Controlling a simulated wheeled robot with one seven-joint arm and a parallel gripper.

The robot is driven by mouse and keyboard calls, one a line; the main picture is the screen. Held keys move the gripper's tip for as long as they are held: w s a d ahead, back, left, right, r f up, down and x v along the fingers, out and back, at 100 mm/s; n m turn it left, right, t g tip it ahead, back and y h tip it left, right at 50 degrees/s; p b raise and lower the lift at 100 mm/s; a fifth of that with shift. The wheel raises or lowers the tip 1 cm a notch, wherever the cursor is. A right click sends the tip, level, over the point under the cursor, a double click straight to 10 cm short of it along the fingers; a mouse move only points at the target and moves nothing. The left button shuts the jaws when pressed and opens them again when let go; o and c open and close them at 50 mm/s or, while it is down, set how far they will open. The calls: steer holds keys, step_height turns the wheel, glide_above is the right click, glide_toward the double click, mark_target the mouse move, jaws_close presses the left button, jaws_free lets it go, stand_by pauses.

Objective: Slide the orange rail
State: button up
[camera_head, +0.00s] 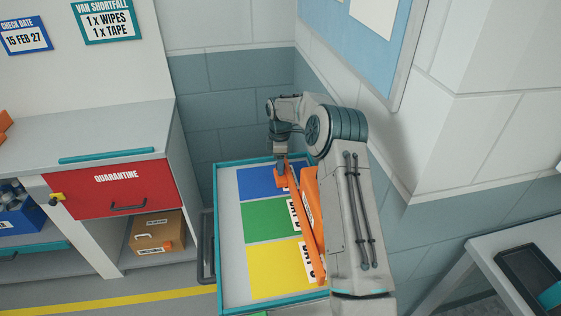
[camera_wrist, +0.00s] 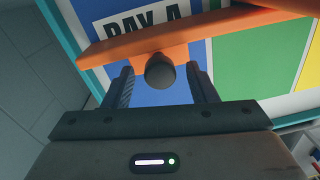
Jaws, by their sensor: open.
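The orange rail (camera_head: 303,213) lies lengthwise over a cart top with blue, green and yellow panels. My arm hides part of it in the head view. In the wrist view the rail (camera_wrist: 225,38) crosses the upper part of the picture, over the blue panel marked BAY A. A dark round knob (camera_wrist: 160,74) sticks out from an orange bracket on the rail. My gripper (camera_wrist: 160,84) is open, with one finger on each side of the knob. I cannot tell whether either finger touches it. In the head view my gripper (camera_head: 281,165) is at the rail's far end, by the blue panel.
The cart (camera_head: 230,235) has a teal rim and a dark side handle (camera_head: 206,248). A counter with a red QUARANTINE drawer (camera_head: 110,188) stands on the left, with a cardboard box (camera_head: 158,232) below. Walls close in behind and right. A grey table (camera_head: 500,255) is at lower right.

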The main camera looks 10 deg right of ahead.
jaws_close()
steer(key=a, duration=2)
steer(key=shift+a+r, duration=0.1)
steer(key=shift+a, duration=0.1)
steer(key=shift+a, duration=0.1)
